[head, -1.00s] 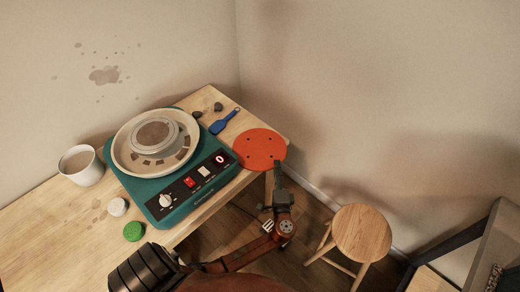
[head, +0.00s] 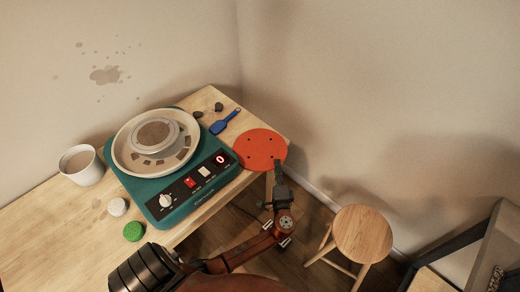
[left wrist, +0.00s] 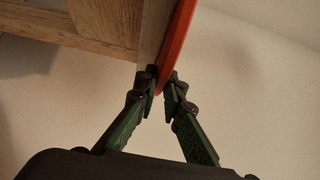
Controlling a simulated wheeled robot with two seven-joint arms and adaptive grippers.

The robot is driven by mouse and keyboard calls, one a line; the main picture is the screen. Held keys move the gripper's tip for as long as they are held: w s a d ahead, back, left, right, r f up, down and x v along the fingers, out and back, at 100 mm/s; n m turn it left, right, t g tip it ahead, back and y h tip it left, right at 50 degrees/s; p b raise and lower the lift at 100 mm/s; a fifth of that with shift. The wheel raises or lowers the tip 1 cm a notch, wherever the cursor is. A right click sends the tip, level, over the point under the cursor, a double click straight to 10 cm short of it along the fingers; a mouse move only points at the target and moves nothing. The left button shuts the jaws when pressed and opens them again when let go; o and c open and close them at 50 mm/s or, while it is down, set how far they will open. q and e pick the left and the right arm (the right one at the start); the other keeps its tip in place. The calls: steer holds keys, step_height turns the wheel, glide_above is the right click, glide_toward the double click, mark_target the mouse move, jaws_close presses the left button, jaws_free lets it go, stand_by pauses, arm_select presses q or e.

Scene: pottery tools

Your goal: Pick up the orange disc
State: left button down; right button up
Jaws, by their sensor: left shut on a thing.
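The orange disc (head: 258,146) is a flat round plate with small dark holes, at the table's right corner in the head view. Its right edge reaches past the table edge. My left gripper (head: 278,164) is at the disc's near right edge. In the left wrist view, the gripper's fingers (left wrist: 164,92) are closed on the rim of the disc (left wrist: 176,42), which shows edge-on. Whether the disc touches the table cannot be told. My right gripper is not in view.
The wooden table (head: 60,225) holds a teal pottery wheel (head: 168,200) left of the disc, a blue tool (head: 224,122), a white cup (head: 82,166) and a green lid (head: 133,231). A round wooden stool (head: 363,234) stands at the right.

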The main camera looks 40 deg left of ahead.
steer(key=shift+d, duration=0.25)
arm_select(q)
steer(key=shift+r, duration=0.15)
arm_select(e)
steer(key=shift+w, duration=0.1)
arm_select(q)
steer(key=shift+r, duration=0.25)
step_height(320, 180, up, 17)
steer(key=p, duration=0.5)
steer(key=shift+r, duration=0.15)
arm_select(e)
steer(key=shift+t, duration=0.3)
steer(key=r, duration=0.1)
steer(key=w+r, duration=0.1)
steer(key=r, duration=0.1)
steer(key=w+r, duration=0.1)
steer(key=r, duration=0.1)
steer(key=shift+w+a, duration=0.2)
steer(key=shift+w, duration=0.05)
